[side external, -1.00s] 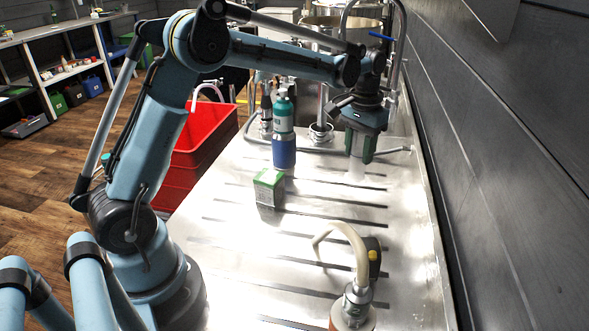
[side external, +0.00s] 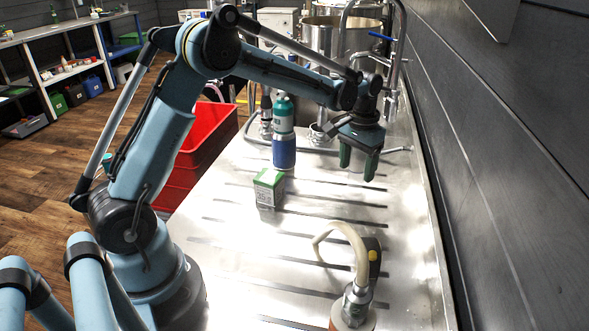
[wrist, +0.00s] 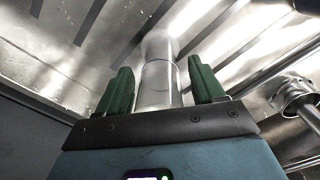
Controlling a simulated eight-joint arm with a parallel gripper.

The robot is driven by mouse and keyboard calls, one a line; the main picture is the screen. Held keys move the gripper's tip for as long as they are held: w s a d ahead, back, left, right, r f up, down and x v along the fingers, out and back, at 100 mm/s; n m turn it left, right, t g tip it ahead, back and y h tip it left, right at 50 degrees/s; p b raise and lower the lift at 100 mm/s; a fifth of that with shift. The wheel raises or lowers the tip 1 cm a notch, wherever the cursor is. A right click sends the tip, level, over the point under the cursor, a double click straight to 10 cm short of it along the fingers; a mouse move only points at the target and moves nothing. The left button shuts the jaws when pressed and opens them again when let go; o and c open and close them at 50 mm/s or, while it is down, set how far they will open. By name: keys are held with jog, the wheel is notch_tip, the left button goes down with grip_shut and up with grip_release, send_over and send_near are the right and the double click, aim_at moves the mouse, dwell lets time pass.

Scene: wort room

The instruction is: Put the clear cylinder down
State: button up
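The clear cylinder (wrist: 160,82) is upright between my two green fingers in the wrist view, its far end against the metal drainboard as far as I can tell. My gripper (wrist: 162,85) is open around it, with a narrow gap visible on each side. In the side view my gripper (side external: 358,168) points down over the far right part of the steel drainboard (side external: 300,235). There the see-through cylinder is hard to make out between the fingers.
A blue and teal bottle (side external: 284,135) and a green and white box (side external: 269,188) stand to the left. A tap with a pale hose (side external: 345,240) is in front. A metal fitting (wrist: 295,95) lies to the right in the wrist view. The grey wall is at right.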

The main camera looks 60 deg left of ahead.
jog(key=shift+r, duration=0.1)
notch_tip(320, 180, up, 12)
jog(key=s+d+r+t, duration=0.2)
jog(key=s, duration=0.3)
jog(key=s+d+f+m+t, duration=0.1)
jog(key=s+f+t, duration=0.1)
jog(key=s, duration=0.5)
jog(key=s+d+f+t, duration=0.2)
jog(key=s+f+t, duration=0.1)
jog(key=s, duration=0.4)
jog(key=shift+s+d+f+m, duration=0.2)
jog(key=shift+f+m, duration=0.2)
jog(key=shift+f, duration=0.3)
